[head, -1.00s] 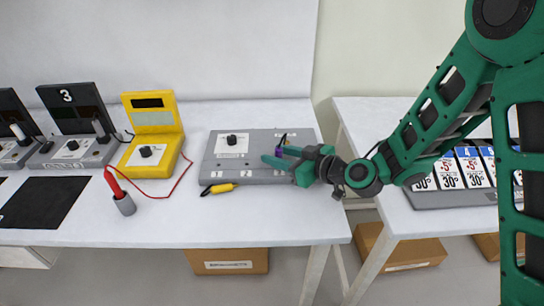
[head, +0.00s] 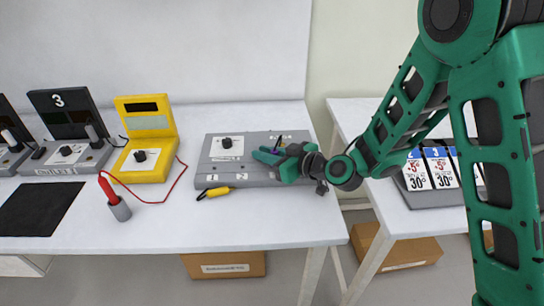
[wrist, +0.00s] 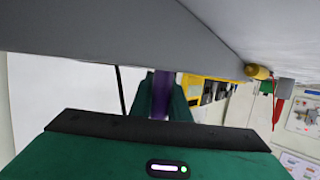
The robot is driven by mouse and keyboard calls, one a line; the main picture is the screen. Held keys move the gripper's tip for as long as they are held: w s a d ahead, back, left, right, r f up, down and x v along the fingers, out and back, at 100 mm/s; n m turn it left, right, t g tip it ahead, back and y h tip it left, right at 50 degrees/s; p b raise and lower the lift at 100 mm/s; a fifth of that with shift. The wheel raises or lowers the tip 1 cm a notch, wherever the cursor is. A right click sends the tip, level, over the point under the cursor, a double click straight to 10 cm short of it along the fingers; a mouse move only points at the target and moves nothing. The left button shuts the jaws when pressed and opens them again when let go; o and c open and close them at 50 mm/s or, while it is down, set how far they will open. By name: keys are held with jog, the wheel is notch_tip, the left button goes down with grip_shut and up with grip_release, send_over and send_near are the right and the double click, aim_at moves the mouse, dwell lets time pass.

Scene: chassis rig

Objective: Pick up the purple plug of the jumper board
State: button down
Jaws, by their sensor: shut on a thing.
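The grey jumper board (head: 262,180) lies on the white table, with a black knob and white labels. My gripper (head: 268,155) reaches in from the right over the board's right half. Its green fingers are shut on the purple plug (head: 275,151), which is mostly hidden by them in the head view. In the wrist view the purple plug (wrist: 161,95) shows upright between the fingers, and a grey surface (wrist: 110,45) lies across the top. Whether the plug touches the board cannot be told.
A yellow plug (head: 216,192) on a black lead lies at the board's front left edge. A yellow meter (head: 146,160) with a red probe (head: 107,190) in a grey cup stands to the left. A second table with price cards (head: 430,172) is at the right.

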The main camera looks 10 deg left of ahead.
jog(key=shift+r, duration=0.8)
notch_tip(320, 180, up, 2)
jog(key=shift+r, duration=0.15)
jog(key=s+a+r, duration=0.6)
jog(key=s+r, duration=0.1)
jog(key=s, duration=0.2)
jog(key=shift+s, duration=0.4)
